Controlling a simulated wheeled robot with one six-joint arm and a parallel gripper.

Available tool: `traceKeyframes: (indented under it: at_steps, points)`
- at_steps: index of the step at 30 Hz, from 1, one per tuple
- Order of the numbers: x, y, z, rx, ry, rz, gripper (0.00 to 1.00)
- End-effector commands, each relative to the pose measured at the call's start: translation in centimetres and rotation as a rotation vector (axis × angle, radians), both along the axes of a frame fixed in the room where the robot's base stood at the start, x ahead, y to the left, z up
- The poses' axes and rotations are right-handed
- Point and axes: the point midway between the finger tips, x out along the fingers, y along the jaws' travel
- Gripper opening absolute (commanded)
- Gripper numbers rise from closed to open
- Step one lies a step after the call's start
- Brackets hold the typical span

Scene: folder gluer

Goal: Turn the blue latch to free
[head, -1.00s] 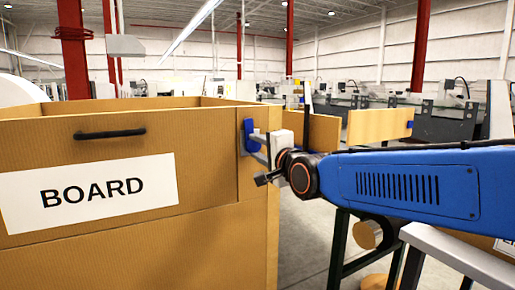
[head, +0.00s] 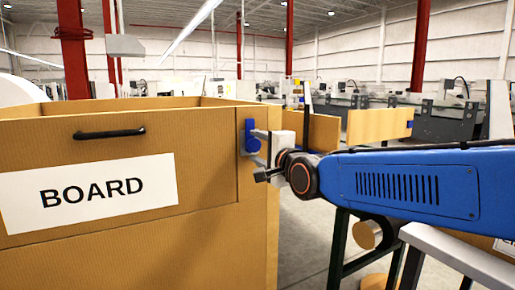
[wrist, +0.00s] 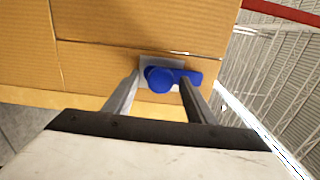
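The blue latch (head: 249,138) is on the front of the brown cardboard-like box, near its right edge. In the wrist view the latch (wrist: 160,79) has a round hub on a grey plate and a short handle pointing right. My gripper (head: 259,147) is at the latch, its fingers reaching toward it from the right. In the wrist view my gripper (wrist: 161,80) is open, with one finger left of the hub and the other at the handle's underside. I cannot tell whether that finger touches the handle.
The box (head: 200,225) carries a white BOARD label (head: 90,192) and a black handle (head: 109,133). A grey-topped stand (head: 455,258) is below my arm at right. Machines (head: 445,120) and red columns stand behind. Open floor lies right of the box.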

Motion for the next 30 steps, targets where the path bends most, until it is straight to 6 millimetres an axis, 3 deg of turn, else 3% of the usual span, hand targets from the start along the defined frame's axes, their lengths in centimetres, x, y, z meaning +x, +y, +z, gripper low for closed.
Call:
traceKeyframes:
  at_steps: [11,30]
  points:
    - [-1.2,-0.5,0.1,0.001,-0.002,0.000,0.50]
    - [-9.9,-4.2,0.1,0.001,-0.003,0.000,0.50]
